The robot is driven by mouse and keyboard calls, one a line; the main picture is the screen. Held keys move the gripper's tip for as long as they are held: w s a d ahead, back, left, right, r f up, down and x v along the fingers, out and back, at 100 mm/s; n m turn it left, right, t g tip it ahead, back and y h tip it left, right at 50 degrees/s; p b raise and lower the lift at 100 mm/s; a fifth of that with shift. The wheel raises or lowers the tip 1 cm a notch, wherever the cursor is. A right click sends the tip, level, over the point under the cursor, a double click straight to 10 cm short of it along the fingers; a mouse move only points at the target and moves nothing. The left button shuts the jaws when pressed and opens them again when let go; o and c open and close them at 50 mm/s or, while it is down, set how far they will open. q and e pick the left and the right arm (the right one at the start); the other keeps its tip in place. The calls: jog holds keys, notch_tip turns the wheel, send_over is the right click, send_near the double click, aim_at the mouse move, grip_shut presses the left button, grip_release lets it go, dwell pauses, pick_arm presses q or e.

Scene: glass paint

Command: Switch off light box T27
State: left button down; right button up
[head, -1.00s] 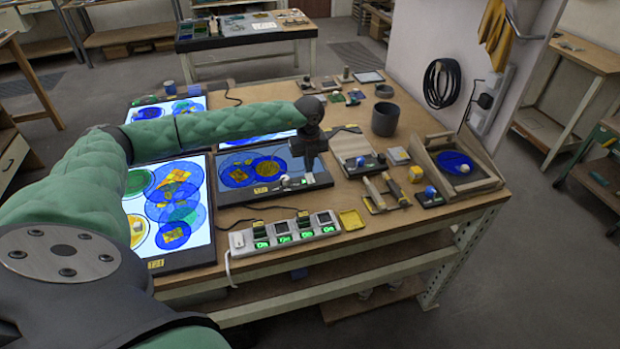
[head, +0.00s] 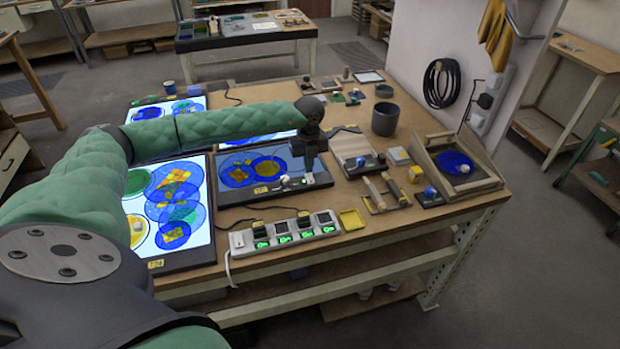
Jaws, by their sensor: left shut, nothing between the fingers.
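Several light boxes lie on the wooden table. The front left one (head: 200,243) glows bright white under blue, green and yellow glass discs. The middle one (head: 232,201) is dim, with blue and amber discs and a small yellow tag (head: 261,189) at its front edge; I cannot read the tag, so cannot tell which box is T27. My left gripper (head: 309,182) is shut and empty, pointing down at this box's front right corner, beside a small white knob (head: 286,180). I cannot tell whether the fingertips touch the box. My right gripper is out of view.
A power strip (head: 285,235) with several green-lit switches lies at the table's front edge. My left arm crosses above the back light boxes.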

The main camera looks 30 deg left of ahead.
aim_at(309, 175)
pick_arm(q)
jog(key=shift+f+b, duration=0.6)
jog(key=shift+f, duration=0.3)
dwell(0.6)
jog(key=shift+r, duration=0.15)
jog(key=shift+r+p, duration=1)
jog(key=shift+r, duration=2.4)
